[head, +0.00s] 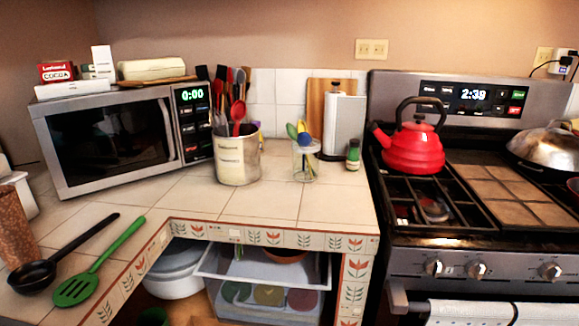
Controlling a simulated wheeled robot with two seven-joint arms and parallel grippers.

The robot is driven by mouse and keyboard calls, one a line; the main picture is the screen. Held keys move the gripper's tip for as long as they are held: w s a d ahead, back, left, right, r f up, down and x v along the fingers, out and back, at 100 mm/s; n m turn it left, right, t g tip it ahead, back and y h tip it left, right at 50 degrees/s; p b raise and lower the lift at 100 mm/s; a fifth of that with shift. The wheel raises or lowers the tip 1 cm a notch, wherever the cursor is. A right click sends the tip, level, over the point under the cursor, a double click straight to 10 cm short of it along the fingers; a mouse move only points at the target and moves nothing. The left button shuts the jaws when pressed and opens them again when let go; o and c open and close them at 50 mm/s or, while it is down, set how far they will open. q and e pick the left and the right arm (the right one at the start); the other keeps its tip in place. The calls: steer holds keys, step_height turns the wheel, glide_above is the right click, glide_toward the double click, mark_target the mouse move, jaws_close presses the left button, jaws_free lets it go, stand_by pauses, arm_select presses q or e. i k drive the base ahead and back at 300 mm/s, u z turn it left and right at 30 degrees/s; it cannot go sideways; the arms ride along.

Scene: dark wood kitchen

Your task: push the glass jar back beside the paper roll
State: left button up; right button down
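The glass jar (305,168) stands upright on the tiled counter, a clear jar holding several coloured utensils, with yellow, green and blue ends sticking out. The white paper roll (344,127) stands upright behind it and to the right, close to the back wall. A gap of counter shows between the jar and the roll's base. Neither of my grippers shows in the head view.
A green spice bottle (353,155) stands right of the jar, in front of the roll. A cream utensil crock (237,160) is at the left. A wooden board (317,97) leans behind. The stove with a red kettle (413,148) is at right. The counter before the jar is clear.

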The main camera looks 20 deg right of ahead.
mark_target(306, 160)
steer(key=i, duration=0.6)
steer(key=z, duration=0.75)
